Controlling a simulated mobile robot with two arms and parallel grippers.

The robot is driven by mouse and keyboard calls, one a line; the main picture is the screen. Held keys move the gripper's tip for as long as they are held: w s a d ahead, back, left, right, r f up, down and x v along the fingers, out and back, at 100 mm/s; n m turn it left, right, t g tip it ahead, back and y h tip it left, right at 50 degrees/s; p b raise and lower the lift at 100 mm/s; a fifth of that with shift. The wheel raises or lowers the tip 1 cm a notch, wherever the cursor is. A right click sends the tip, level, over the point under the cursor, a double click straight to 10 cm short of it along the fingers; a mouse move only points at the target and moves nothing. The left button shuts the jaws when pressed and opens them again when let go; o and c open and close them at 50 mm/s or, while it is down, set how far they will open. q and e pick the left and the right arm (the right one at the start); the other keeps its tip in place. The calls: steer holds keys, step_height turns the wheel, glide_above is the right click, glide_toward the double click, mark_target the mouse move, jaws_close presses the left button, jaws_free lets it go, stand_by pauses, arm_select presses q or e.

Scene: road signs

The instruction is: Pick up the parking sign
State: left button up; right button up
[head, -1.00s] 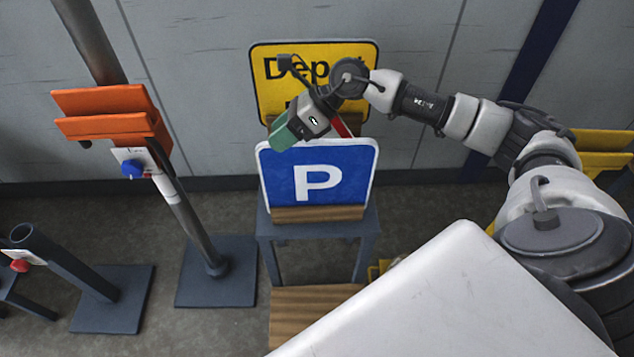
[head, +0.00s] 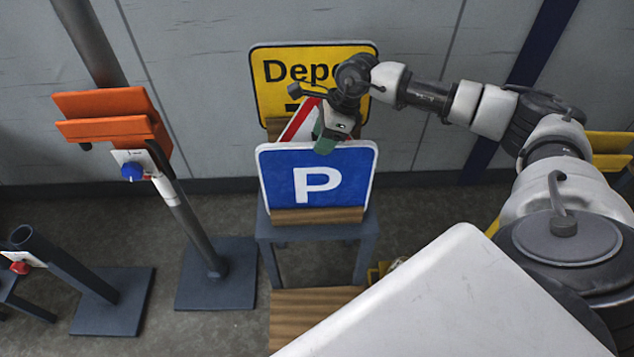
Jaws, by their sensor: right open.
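The parking sign (head: 347,179) is a blue square with a white P and white rim. It stands upright in a wooden holder (head: 318,215) on a grey stand in the middle of the head view. My right gripper (head: 325,146) is open and points down at the sign's top edge, right of its middle. It overlaps that edge in the picture; I cannot tell whether the fingers touch the sign or straddle it. The fingertips are partly hidden by the gripper body. My left gripper is not in view.
A red-rimmed triangular sign (head: 299,124) and a yellow "Depot" sign (head: 275,95) stand close behind. An orange bracket (head: 108,115) on a pole and a dark post (head: 70,268) are at left. My white body part covers the lower right.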

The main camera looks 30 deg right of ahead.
steer(key=x, duration=0.2)
steer(key=shift+w+a+f, duration=0.2)
steer(key=shift+a+f, duration=0.05)
steer(key=shift+f, duration=0.25)
steer(key=shift+f, duration=0.25)
jaws_close()
stand_by(0.3)
steer(key=shift+r, duration=0.15)
stand_by(1.0)
